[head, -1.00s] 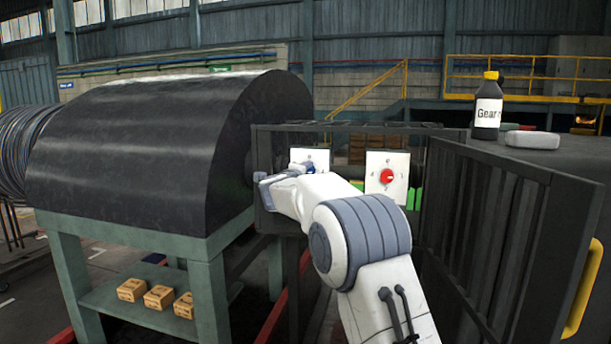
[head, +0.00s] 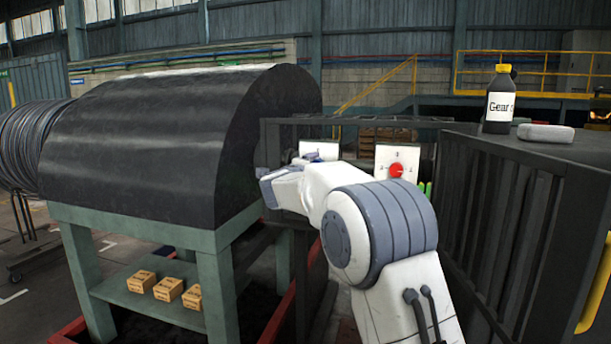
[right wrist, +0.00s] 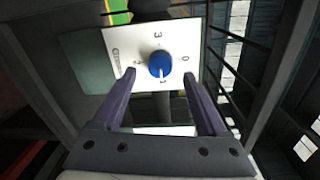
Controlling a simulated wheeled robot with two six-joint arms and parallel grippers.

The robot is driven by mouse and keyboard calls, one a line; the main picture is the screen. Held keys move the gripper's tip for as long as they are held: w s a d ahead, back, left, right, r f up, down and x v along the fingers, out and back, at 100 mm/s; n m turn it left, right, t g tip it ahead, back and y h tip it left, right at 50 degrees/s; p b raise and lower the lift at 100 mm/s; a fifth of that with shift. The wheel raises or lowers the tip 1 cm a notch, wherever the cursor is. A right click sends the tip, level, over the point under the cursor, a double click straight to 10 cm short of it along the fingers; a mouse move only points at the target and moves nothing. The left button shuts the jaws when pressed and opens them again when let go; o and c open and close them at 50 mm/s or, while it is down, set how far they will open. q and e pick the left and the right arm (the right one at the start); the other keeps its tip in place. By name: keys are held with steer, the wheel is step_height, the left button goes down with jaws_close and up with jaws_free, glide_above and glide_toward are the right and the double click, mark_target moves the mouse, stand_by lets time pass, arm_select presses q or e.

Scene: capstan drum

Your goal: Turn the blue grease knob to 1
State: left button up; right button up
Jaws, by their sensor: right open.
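The blue grease knob (right wrist: 159,65) sits on a white plate (right wrist: 105,45) with numbers around it in the right wrist view. A pale mark shows on the knob's lower side, toward the picture's bottom; the number there is partly hidden. My right gripper (right wrist: 158,74) is open, with one finger on each side of the knob and a gap to both. Whether the tips reach its depth is hard to tell. In the head view my right arm covers much of the white plate (head: 322,148), and the knob is hard to make out. My left gripper is not in view.
The black drum cover (head: 150,145) is left.

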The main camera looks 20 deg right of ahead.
steer(key=v, duration=0.6)
steer(key=shift+s+a, duration=0.25)
steer(key=shift+s, duration=0.05)
